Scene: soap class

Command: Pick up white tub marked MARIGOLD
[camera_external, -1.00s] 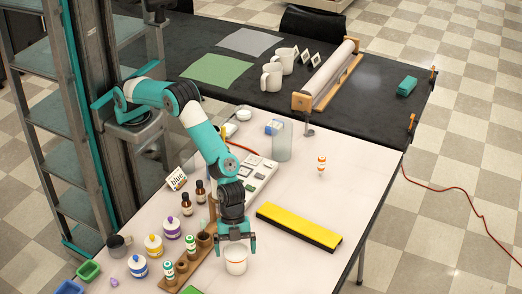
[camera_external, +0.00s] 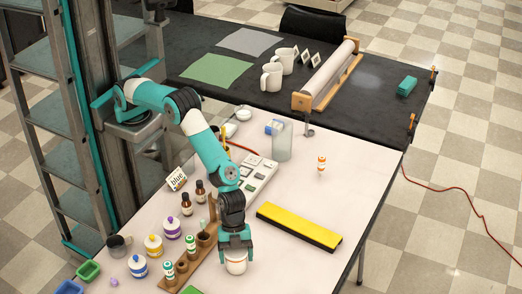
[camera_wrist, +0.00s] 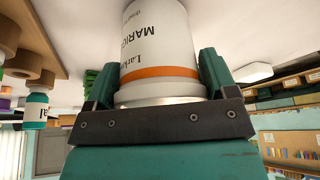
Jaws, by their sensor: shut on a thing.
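The white tub marked MARIGOLD (camera_wrist: 157,35) has an orange band and fills the middle of the wrist view, its lettering upside down and partly cut off. It also shows in the external view (camera_external: 236,267) at the front of the white table, beside the wooden rack. My gripper (camera_external: 236,256) points down over the tub, and its fingers are shut on the tub's sides. In the wrist view my gripper (camera_wrist: 157,88) has one finger on each side of the tub. The tub looks upright; I cannot tell whether it touches the table.
The wooden rack (camera_external: 206,255) with small bottles stands just left of the tub. Several lidded jars, including a blue-lidded one (camera_external: 138,266), stand further left. A yellow-topped bar (camera_external: 299,227) lies to the right. The table's front right is clear.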

